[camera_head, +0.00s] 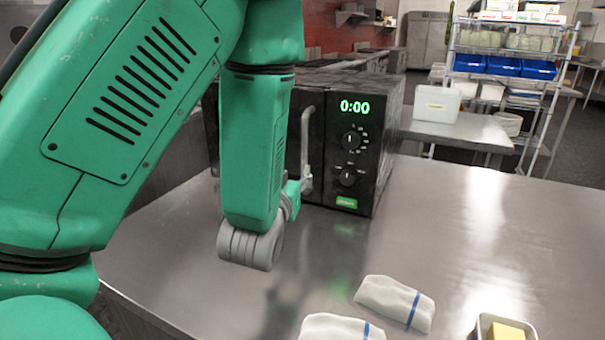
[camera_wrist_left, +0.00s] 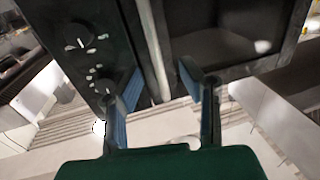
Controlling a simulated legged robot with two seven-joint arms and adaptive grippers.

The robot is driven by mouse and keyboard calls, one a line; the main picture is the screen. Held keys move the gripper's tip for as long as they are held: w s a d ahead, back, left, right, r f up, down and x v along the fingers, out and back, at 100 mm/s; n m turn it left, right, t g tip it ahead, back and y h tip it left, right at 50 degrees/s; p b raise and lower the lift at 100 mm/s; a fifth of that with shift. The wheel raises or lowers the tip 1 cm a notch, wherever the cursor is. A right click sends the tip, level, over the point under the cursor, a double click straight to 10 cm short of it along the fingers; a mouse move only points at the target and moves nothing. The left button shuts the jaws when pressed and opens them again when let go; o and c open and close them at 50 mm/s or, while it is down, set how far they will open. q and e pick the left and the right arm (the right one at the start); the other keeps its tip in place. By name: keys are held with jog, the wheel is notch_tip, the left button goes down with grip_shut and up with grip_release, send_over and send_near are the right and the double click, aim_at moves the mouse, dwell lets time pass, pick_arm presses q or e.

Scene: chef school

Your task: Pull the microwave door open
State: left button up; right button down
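The black microwave (camera_head: 371,133) stands on the steel counter, its display reading 0:00 above two dials. Its grey vertical door handle (camera_head: 306,135) shows just right of my left forearm, which hides most of the door. In the left wrist view, the dark door window (camera_wrist_left: 215,35) is at the right and the dial panel (camera_wrist_left: 80,50) at the left; the door looks shut. My left gripper (camera_wrist_left: 160,72) is open, with its two fingers on either side of the handle (camera_wrist_left: 152,45). I cannot tell whether they touch it. My right gripper is not in view.
Two folded white cloths with blue stripes (camera_head: 395,302) lie on the counter (camera_head: 480,225) in front. A small tray (camera_head: 483,326) with a yellow block is at the bottom right. The counter right of the microwave is clear. A wire shelf (camera_head: 505,75) stands behind.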

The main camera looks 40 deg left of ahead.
aim_at(304, 158)
pick_arm(q)
jog(key=x, duration=0.4)
jog(key=d+x, duration=0.1)
jog(key=x, duration=0.1)
jog(key=shift+w+a+r, duration=0.1)
jog(key=shift+w+r, duration=0.1)
jog(key=shift+w, duration=0.45)
jog(key=shift+w+a, duration=0.25)
jog(key=shift+a, duration=0.05)
jog(key=shift+w+a+f, duration=0.15)
jog(key=shift+a+f, duration=0.05)
jog(key=shift+a, duration=0.3)
jog(key=shift+d, duration=0.1)
jog(key=c, duration=0.5)
jog(key=shift+d+r, duration=0.1)
jog(key=shift+d, duration=0.1)
grip_shut()
